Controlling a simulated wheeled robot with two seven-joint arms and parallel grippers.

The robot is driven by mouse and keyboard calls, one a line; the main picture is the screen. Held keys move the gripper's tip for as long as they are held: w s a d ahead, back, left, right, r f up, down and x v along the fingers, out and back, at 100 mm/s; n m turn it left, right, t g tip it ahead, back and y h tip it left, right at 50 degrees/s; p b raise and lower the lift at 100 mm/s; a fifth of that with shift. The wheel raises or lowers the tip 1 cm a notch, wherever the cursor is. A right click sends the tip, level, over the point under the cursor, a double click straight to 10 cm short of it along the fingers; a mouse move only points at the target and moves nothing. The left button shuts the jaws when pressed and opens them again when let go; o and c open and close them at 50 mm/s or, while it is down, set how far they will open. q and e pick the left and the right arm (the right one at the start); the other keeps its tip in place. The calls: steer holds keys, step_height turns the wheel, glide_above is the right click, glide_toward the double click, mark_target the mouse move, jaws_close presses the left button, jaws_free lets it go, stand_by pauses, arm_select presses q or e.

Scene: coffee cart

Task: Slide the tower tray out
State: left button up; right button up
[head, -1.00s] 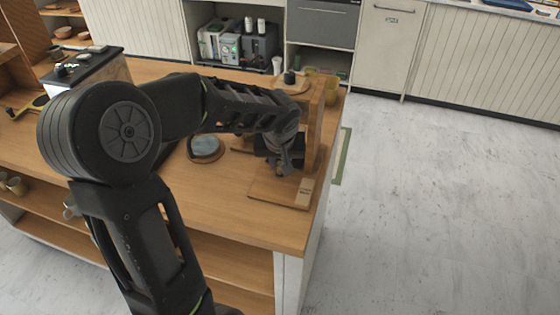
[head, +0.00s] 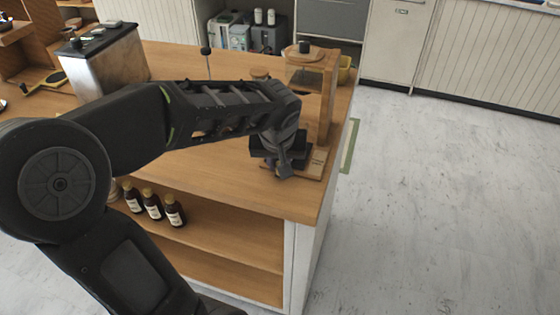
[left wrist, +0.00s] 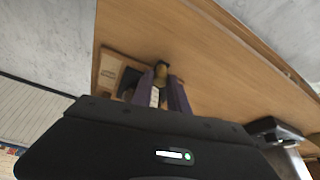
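The wooden tower (head: 328,95) stands at the right end of the counter, with a clear vessel on top. Its black tray (head: 262,146) lies low over the tower's wooden base board (head: 318,165), reaching out toward the near side. My left gripper (head: 283,170) is at the tray's near side, partly hidden by my own wrist. In the left wrist view, the two fingers (left wrist: 163,80) close around a brass-coloured knob (left wrist: 160,70) at the front of the dark tray (left wrist: 130,82). My right gripper is in no view.
The wooden counter (head: 210,165) is clear in front of the tower, and its right edge is close by. A metal-sided machine (head: 105,65) stands at the far left. Dark bottles (head: 153,203) stand on the shelf below. Open floor lies to the right.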

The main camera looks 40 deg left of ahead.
arm_select(q)
steer(key=shift+o, duration=1.4)
steer(key=shift+s, duration=0.25)
steer(key=shift+o, duration=0.8)
steer(key=shift+w, duration=0.1)
steer(key=v, duration=0.7)
steer(key=shift+r, duration=0.35)
steer(key=shift+s+d, duration=0.15)
steer(key=shift+s, duration=0.1)
